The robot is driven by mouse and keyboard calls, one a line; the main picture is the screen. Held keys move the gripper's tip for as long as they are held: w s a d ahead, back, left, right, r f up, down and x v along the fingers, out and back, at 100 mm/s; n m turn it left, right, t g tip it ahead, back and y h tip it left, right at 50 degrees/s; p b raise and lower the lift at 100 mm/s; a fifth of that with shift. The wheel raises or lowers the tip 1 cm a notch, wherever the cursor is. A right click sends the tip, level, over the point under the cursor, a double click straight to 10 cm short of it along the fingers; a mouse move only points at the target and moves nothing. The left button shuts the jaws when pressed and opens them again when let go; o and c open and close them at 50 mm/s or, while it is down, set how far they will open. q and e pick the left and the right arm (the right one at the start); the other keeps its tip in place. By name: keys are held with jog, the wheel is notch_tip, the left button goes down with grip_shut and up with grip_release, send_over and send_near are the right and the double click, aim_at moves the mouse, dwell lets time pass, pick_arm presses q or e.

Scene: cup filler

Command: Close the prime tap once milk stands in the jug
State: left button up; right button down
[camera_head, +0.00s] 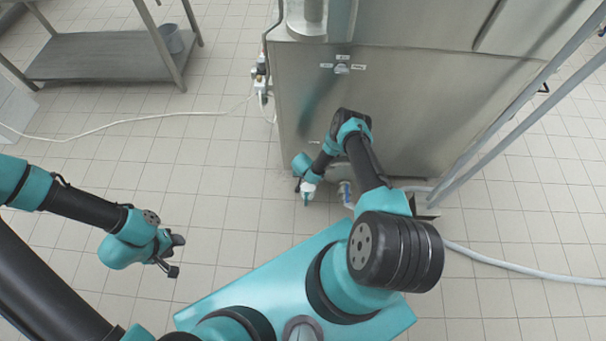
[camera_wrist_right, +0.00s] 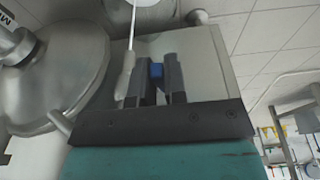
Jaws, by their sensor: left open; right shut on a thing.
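In the right wrist view my right gripper (camera_wrist_right: 156,88) is shut on a small blue piece (camera_wrist_right: 157,70), which looks like a tap handle. Only its end shows between the dark fingers, so how far it is turned cannot be told. A large rounded steel vessel (camera_wrist_right: 60,75) fills the left of that view; I cannot tell if it is the jug. No milk shows. In the head view my right arm bends down at the steel machine's (camera_head: 420,115) front, and its fingers cannot be made out. My left gripper (camera_head: 176,255) is open and empty over the floor.
A pale hose (camera_head: 530,271) runs along the floor at right, and a thin cable (camera_head: 130,123) crosses at left. The tiled floor at left is mostly clear.

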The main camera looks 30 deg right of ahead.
jog(key=shift+d, duration=0.1)
jog(key=shift+s+f+t+h, duration=0.1)
jog(key=shift+f+t+h, duration=0.3)
jog(key=shift+t+h, duration=0.6)
jog(key=c, duration=1.2)
grip_release()
jog(key=shift+o, duration=0.2)
jog(key=v, duration=1.7)
jog(key=shift+s, duration=0.5)
jog(key=shift+d+r, duration=0.15)
